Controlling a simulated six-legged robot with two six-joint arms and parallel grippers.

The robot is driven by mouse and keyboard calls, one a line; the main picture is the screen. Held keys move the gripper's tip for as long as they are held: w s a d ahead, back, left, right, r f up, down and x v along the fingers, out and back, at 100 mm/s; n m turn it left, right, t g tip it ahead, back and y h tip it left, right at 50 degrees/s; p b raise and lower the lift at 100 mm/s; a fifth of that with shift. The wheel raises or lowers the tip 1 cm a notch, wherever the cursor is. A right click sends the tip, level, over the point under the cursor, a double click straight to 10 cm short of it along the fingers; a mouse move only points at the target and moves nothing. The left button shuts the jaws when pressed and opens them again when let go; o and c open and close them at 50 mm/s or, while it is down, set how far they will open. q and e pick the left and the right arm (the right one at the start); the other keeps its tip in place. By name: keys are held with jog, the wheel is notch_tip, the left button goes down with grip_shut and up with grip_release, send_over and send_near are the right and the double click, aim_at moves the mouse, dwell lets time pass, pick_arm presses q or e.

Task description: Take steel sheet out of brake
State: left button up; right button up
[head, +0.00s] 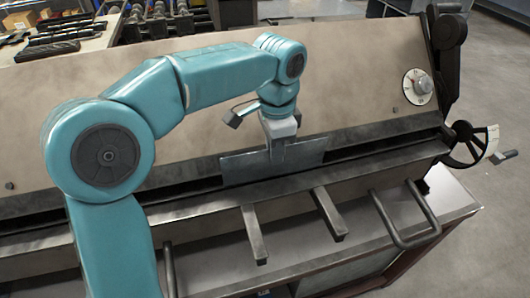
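The steel sheet (240,168) is a flat grey plate standing in the long slot of the brake (120,125), near the middle of its length. Its upper part shows above the slot; whether its lower edge is down inside is hidden. My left gripper (278,154) comes down from above onto the middle of the sheet's upper edge. One finger lies over the front face of the sheet. The other finger is hidden, so I cannot tell whether they are closed on it. My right gripper is not in view.
Bar handles (328,214) stick out along the brake's front, with a looped handle (405,235) at the right. A dial (417,86) and a dark handwheel (468,145) are at the right end. A bench with tools (48,48) stands behind at the left. Open floor lies at the right.

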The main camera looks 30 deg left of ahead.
pick_arm(q)
jog(key=shift+w+d+f, duration=0.2)
jog(key=shift+w, duration=0.4)
grip_shut()
jog(key=shift+s+r, duration=0.15)
jog(key=shift+s, duration=0.15)
jog(key=shift+s+a+r, duration=0.1)
jog(key=shift+s+a, duration=0.2)
jog(key=shift+w+d, duration=0.2)
jog(key=shift+w, duration=0.3)
jog(key=shift+d, duration=0.1)
jog(key=shift+s+a, duration=0.2)
jog(key=shift+s, duration=0.2)
jog(key=shift+w+d, duration=0.1)
jog(key=shift+w, duration=0.2)
jog(key=shift+s, duration=0.3)
jog(key=shift+w, duration=0.25)
